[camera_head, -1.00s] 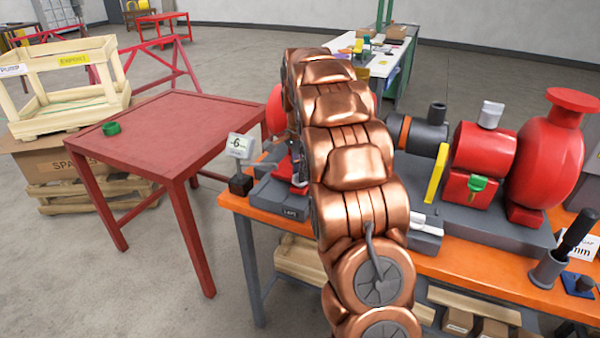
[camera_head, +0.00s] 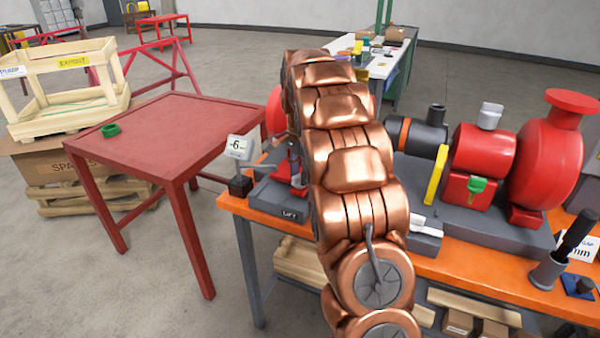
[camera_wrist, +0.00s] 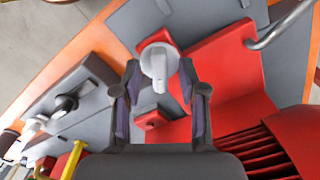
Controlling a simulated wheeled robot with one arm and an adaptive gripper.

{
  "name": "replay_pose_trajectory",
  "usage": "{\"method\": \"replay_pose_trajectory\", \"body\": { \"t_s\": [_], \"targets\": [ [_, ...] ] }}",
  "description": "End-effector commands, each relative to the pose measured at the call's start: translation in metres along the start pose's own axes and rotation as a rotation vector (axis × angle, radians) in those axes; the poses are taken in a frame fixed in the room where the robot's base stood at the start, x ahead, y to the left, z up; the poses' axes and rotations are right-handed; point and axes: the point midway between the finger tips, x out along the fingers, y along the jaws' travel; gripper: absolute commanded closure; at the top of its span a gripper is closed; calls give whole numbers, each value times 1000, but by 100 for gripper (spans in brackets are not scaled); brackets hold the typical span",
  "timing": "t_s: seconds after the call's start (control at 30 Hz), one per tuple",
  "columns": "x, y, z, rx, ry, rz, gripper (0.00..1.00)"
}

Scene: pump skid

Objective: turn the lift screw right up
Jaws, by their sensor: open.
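A light grey knob with a raised bar grip, which looks like the lift screw (camera_wrist: 158,62), shows in the wrist view on the grey base beside a red machine foot. My gripper (camera_wrist: 159,80) is open, with one fingertip on either side of the knob's lower part; I cannot tell whether either touches it. In the head view, my copper arm hides the screw. A grey block lettered LIFT (camera_head: 288,216) shows left of the arm. A small display (camera_head: 239,147) beside it reads -6.
The pump (camera_head: 547,165), red motor (camera_head: 484,155) and yellow guard (camera_head: 436,174) stand right of my arm on the orange bench (camera_head: 470,268). A red table (camera_head: 180,130) stands to the left with a green ring (camera_head: 110,130). A bent metal rod (camera_wrist: 280,28) is near the knob.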

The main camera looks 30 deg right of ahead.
Motion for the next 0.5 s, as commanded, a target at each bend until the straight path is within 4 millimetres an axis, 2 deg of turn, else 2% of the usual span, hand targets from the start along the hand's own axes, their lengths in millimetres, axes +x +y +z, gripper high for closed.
{"method": "replay_pose_trajectory", "body": {
  "t_s": [0.27, 0.5],
  "targets": [
    [-7, 0, 0, -1, 0, -1, 58],
    [-40, -1, 0, -1, 1, -4, 58]
  ]
}}
